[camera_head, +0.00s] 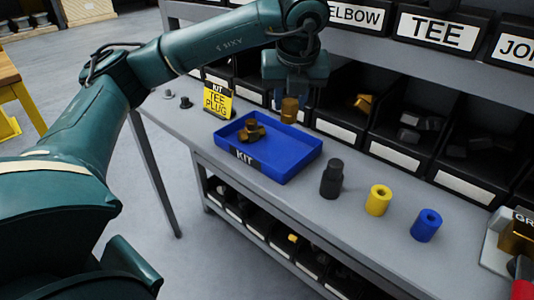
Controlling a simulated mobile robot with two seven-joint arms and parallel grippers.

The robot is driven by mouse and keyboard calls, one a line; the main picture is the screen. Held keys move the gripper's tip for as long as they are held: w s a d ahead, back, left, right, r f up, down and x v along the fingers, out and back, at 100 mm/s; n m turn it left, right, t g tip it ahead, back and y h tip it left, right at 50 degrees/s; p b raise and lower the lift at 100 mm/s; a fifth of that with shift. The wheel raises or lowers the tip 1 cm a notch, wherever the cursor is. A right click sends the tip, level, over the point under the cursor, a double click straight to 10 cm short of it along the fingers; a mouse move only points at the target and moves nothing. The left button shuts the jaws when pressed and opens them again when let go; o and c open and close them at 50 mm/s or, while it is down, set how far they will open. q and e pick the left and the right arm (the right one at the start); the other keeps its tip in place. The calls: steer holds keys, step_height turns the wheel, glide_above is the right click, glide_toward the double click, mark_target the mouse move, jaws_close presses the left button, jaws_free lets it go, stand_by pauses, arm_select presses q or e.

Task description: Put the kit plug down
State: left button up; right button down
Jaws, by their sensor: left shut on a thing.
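My left gripper (291,98) comes in from the left and points down above the back right part of the blue kit tray (292,167). It is shut on a small brass plug (289,111), which hangs below the fingers. From this angle I cannot tell how high the plug is above the tray. A brass tee fitting (251,131) lies in the tray toward its left side. The right gripper is not in view.
A yellow card reading KIT TEE PLUG (218,98) stands behind the tray. A black cylinder (331,179), a yellow sleeve (378,200) and a blue sleeve (426,225) stand to the right. Black bins (466,185) line the back of the grey bench.

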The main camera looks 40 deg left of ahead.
arm_select(q)
steer(key=n, duration=0.2)
steer(key=shift+w+a+r+n+g+y, duration=0.1)
steer(key=shift+a+n+g+y, duration=0.2)
steer(key=shift+a+g, duration=0.1)
steer(key=shift+f+b, duration=0.2)
steer(key=shift+b, duration=0.1)
glide_above(284, 157)
steer(key=shift+n, duration=0.3)
step_height(284, 157, down, 10)
steer(key=shift+r+b, duration=0.25)
steer(key=shift+b, duration=0.15)
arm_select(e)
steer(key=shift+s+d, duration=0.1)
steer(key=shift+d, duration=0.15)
arm_select(q)
steer(key=shift+f, duration=0.1)
steer(key=o, duration=1.1)
steer(key=shift+c, duration=0.2)
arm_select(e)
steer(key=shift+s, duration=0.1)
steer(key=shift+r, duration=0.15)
